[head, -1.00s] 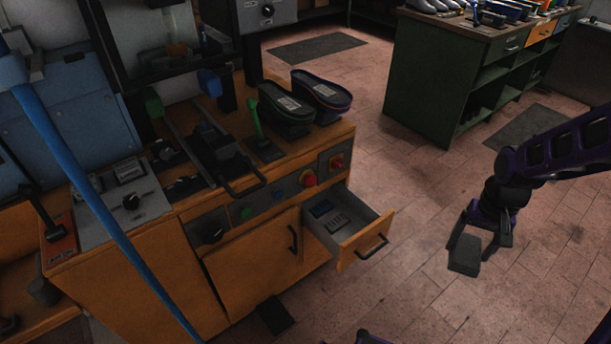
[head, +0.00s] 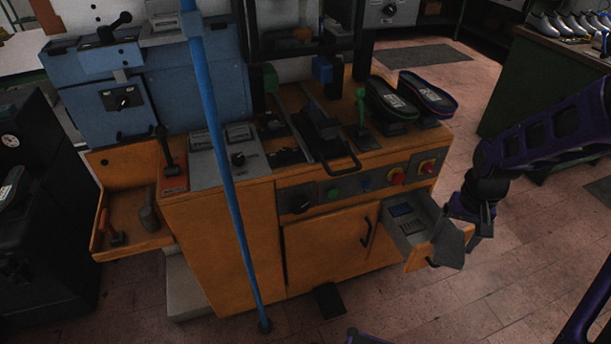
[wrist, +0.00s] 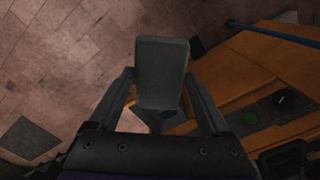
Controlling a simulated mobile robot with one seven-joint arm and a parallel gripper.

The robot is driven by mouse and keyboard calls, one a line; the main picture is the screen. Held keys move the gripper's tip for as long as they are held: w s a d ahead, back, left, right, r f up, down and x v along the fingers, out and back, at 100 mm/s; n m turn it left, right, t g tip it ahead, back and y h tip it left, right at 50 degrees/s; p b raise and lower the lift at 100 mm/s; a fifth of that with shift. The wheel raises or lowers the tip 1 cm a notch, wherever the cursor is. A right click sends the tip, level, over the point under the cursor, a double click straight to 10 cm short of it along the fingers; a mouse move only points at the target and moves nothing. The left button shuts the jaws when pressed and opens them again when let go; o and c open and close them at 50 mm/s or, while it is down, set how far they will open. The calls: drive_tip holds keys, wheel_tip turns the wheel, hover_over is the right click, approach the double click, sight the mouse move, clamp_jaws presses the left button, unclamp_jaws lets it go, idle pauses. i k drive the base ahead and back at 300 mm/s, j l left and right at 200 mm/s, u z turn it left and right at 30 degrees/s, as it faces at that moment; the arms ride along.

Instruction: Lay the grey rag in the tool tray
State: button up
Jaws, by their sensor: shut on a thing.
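My gripper (head: 468,222) is shut on the grey rag (head: 450,243), a flat grey piece held up between the fingers. The rag also shows in the wrist view (wrist: 162,65), between the two fingers of my gripper (wrist: 160,88). In the head view it overlaps the right end of the open drawer; I cannot tell its height above it. The tool tray (head: 127,208), an orange wooden tray, is on the left side of the machine bench, far from my gripper. It holds a red-handled tool (head: 113,233) and a grey mallet (head: 149,212).
The open drawer (head: 408,248) juts from the bench front. A blue pole (head: 227,160) stands before the bench, between my gripper and the tray. A black cabinet (head: 45,235) stands left of the tray. A dark pedal (head: 329,299) is on the floor.

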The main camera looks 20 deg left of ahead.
sight(125, 213)
drive_tip(key=j+u, duration=0.45)
drive_tip(key=j, duration=0.2)
drive_tip(key=j+u, duration=0.25)
drive_tip(key=j, duration=0.45)
drive_tip(key=j+u, duration=0.1)
drive_tip(key=j, duration=1.35)
drive_tip(key=i+j, duration=0.2)
drive_tip(key=i, duration=0.35)
